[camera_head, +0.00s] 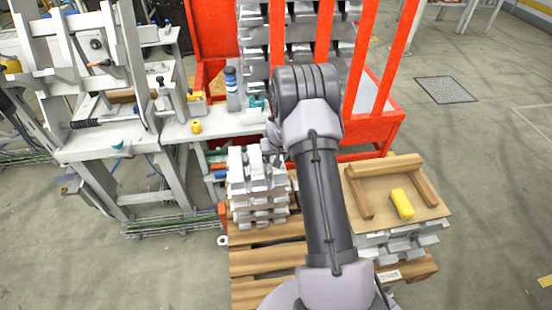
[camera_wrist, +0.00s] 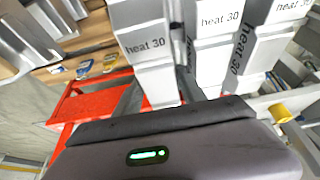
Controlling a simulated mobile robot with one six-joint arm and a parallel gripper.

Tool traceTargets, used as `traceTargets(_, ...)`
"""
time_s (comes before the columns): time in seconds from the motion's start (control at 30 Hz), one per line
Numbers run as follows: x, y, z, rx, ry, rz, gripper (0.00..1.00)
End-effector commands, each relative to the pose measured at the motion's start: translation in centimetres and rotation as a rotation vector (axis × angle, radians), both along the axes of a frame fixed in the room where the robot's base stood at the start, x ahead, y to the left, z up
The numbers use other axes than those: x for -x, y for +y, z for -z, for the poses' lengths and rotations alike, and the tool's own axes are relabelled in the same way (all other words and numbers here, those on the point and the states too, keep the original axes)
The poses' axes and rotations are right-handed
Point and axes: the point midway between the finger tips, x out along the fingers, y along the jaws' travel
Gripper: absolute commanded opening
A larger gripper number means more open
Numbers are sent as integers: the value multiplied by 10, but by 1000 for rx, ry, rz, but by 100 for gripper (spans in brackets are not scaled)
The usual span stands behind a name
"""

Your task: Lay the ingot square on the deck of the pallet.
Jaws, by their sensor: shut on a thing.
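Silver ingots (camera_head: 258,190) are stacked in crossed layers on the wooden pallet (camera_head: 262,262), just left of my arm in the head view. My gripper (camera_head: 271,145) is at the top rear of this stack, shut on an ingot, and partly hidden by my arm. In the wrist view, several ingots marked "heat 30" (camera_wrist: 150,45) show close beyond the gripper's dark housing. The fingertips are hidden, so I cannot tell which ingot is held or whether it touches those below. Bare pallet slats show in front of the stack.
A second ingot stack (camera_head: 405,246) stands right of my arm, topped by a board (camera_head: 384,205) with wooden bars and a yellow block (camera_head: 402,203). A red rack (camera_head: 381,128) with ingots stands behind. A grey workbench (camera_head: 95,145) is at left. Open floor lies at right.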

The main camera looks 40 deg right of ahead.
Motion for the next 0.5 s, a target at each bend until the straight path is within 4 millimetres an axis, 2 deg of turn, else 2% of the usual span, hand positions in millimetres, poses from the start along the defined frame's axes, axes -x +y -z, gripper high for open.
traceTargets(0.03,-1,-1,-10,3,-4,-1,0)
traceTargets(0.17,-2,-1,-23,3,-5,-1,0)
traceTargets(0.5,44,-10,-23,1,-5,2,0)
